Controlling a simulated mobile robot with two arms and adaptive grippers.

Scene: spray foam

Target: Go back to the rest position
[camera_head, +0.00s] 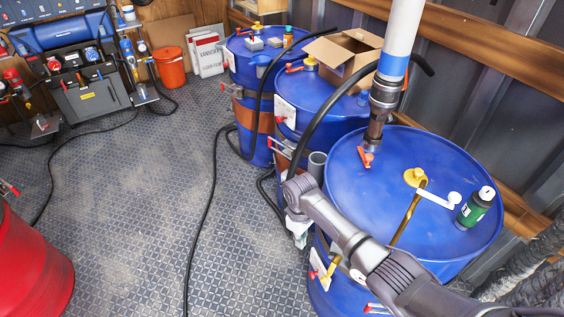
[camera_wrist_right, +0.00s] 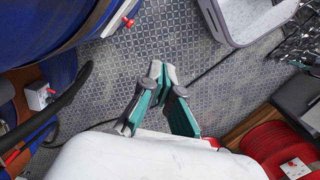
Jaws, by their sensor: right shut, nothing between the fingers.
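My right arm comes in from the lower right in the head view. Its gripper (camera_head: 299,234) hangs over the floor beside the near blue drum (camera_head: 345,185), its fingers small and pointing down. In the right wrist view the teal-lined fingers (camera_wrist_right: 162,72) meet at their tips, with nothing between them and the patterned floor behind. My left gripper is in neither view.
The near drum carries a pipe with an orange valve (camera_head: 366,157), a yellow cap (camera_head: 415,177) and a green bottle (camera_head: 476,207). More blue drums and an open cardboard box (camera_head: 347,52) stand behind. A red drum (camera_head: 32,268) stands left. Black hoses (camera_head: 207,190) cross the open floor.

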